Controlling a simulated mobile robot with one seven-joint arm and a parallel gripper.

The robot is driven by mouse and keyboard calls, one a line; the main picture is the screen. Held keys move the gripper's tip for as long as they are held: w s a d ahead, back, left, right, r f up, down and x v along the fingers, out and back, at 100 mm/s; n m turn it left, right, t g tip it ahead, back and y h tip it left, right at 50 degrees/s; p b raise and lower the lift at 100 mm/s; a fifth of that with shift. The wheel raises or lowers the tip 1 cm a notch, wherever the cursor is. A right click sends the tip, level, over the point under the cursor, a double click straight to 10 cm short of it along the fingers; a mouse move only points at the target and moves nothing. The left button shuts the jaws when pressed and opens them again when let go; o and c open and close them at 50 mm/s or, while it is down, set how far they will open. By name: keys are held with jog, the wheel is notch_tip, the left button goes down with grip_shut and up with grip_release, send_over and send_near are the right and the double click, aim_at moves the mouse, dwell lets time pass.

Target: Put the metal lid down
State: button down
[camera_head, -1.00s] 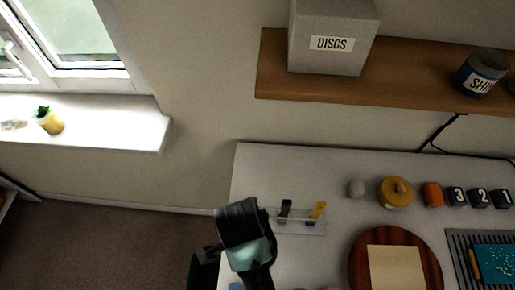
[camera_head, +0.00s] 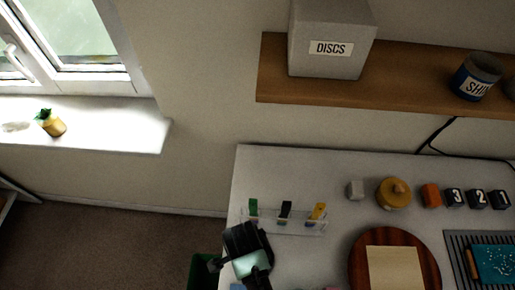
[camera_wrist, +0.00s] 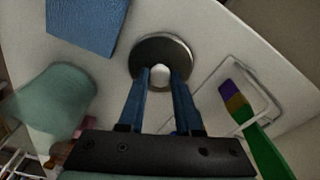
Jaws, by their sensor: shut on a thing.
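The metal lid (camera_wrist: 178,47) is a dark round disc with a lighter rim and a pale round knob (camera_wrist: 161,74), seen in the wrist view. My gripper (camera_wrist: 160,78) is shut on the knob, one blue finger on each side. The lid is over the pale worktop (camera_wrist: 215,25); I cannot tell whether it touches the surface. In the head view my dark wrist (camera_head: 247,243) is at the worktop's left part, in front of the clear rack, and hides the lid and fingertips.
A clear rack (camera_head: 290,228) with green, black and yellow tools stands close behind my wrist. A blue cloth-like piece (camera_wrist: 85,20) and a pale green rounded thing (camera_wrist: 55,100) are near the lid. A round wooden board (camera_head: 360,265) lies to the right, a green bin (camera_head: 204,270) to the left.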

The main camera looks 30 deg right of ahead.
jog(key=c, duration=0.6)
grip_release()
jog(key=shift+f, duration=0.1)
notch_tip(320, 180, up, 12)
jog(key=a, duration=0.1)
jog(key=w+a+r+n+t, duration=0.2)
jog(key=w+r+n+t, duration=0.4)
jog(key=w+r, duration=0.75)
jog(key=w+a+r+n+t, duration=0.15)
jog(key=w+r+t, duration=0.35)
jog(key=r, duration=0.5)
jog(key=w+a+r+n+t, duration=0.1)
jog(key=w+r+n+t, duration=0.25)
jog(key=r, duration=0.55)
jog(key=s+a+r+n+t, duration=0.1)
jog(key=s+r+n+t, duration=0.2)
jog(key=r, duration=0.7)
jog(key=s+a+r+n+t+y, duration=0.1)
jog(key=s+r+n+t, duration=0.2)
jog(key=r, duration=0.8)
jog(key=s+a+r+n+t, duration=0.1)
jog(key=s+r+n+t, duration=0.2)
jog(key=r, duration=0.7)
jog(key=s+t, duration=0.2)
jog(key=t, duration=0.2)
jog(key=shift+a+r, duration=0.25)
jog(key=shift+a, duration=0.1)
